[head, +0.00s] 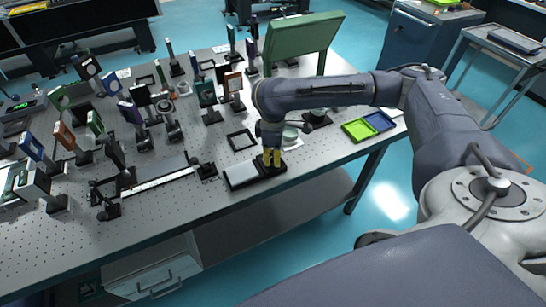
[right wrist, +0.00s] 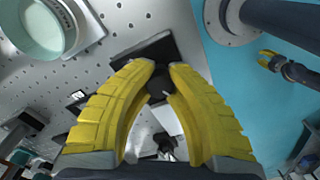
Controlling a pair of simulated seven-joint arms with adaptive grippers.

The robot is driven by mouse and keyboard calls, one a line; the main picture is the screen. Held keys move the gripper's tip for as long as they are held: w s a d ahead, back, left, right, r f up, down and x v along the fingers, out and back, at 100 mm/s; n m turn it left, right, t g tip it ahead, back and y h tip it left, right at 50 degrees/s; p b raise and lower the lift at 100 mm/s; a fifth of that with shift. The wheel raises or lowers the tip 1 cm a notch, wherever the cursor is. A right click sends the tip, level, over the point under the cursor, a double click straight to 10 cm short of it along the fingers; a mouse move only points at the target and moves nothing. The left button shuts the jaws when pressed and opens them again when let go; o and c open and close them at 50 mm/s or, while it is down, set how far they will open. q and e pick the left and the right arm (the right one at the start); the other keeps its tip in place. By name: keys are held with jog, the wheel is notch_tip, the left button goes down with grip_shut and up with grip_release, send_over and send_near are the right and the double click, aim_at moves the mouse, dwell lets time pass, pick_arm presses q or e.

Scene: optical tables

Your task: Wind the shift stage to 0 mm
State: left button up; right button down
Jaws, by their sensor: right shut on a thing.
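The shift stage (head: 241,174) sits near the front edge of the optical table, a black base with a pale plate on its left part. The fingers hide much of the knob, and no scale reading is legible. A yellow-tipped gripper, seemingly my left (right wrist: 268,59), shows small at the upper right, over the blue floor.
A pale round cup-like part (head: 290,136) stands just behind my right gripper. A black square frame (head: 241,140) lies behind the stage. A rail assembly (head: 160,180) lies to its left. Green and blue trays (head: 368,126) are at right. Many optics mounts fill the back left.

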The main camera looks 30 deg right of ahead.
jog(key=n, duration=0.5)
jog(key=shift+n, duration=0.3)
jog(key=n, duration=1)
jog(key=shift+n, duration=2.7)
jog(key=c, duration=1.1)
grip_release()
jog(key=shift+c, duration=0.2)
notch_tip(320, 180, up, 12)
